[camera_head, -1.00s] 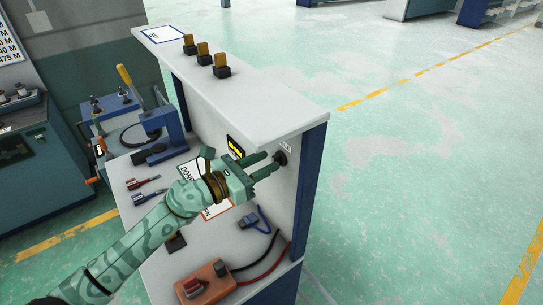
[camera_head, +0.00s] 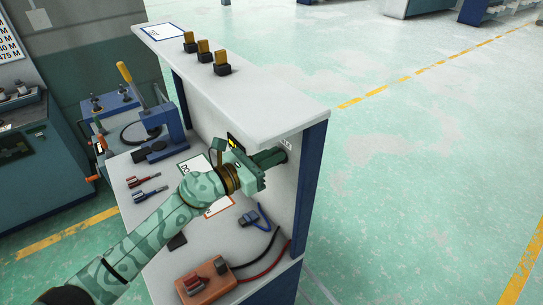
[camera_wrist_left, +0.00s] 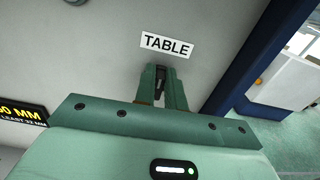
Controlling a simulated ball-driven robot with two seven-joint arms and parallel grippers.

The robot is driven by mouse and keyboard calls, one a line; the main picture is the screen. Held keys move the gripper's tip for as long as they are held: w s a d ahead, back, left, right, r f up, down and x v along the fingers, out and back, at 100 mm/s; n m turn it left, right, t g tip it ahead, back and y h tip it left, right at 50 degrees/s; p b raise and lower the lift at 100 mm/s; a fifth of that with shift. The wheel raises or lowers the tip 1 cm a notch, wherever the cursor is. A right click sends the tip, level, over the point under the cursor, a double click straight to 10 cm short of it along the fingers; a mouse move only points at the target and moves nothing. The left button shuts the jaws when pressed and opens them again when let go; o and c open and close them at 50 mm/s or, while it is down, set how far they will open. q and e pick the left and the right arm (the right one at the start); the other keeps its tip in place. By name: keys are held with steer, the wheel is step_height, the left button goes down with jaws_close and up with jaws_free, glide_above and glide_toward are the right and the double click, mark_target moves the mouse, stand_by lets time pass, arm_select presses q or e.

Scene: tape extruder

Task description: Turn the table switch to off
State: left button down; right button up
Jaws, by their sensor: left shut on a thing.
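The table switch (camera_wrist_left: 161,74) is a small dark knob on the grey upright panel, just below a white label reading TABLE (camera_wrist_left: 167,45). My left gripper (camera_wrist_left: 161,82) is shut on it, with a green finger on either side. In the head view my left gripper (camera_head: 282,155) reaches the panel near its right edge, and its fingers hide the switch there. How far the knob is turned cannot be told. My right gripper is not in view.
Above the gripper is an overhanging grey shelf (camera_head: 255,100). A blue clamp device (camera_head: 165,125) stands left. The floor at right is clear.

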arm_select(q)
steer(key=shift+w+a+f+n+p, duration=0.2)
steer(key=shift+n+p, duration=0.8)
steer(key=shift+n, duration=1.95)
steer(key=shift+w+a+f+n+p, duration=0.25)
steer(key=shift+n+p, duration=0.7)
steer(key=shift+n, duration=1.95)
steer(key=shift+w+d+f+n+p, duration=0.1)
steer(key=shift+f+n+p, duration=0.2)
steer(key=shift+n+p, duration=1.7)
steer(key=shift+n+b, duration=0.95)
steer(key=shift+n, duration=0.1)
steer(key=c, duration=1.5)
jaws_free()
steer(key=shift+a, duration=0.1)
steer(key=shift+o, duration=0.2)
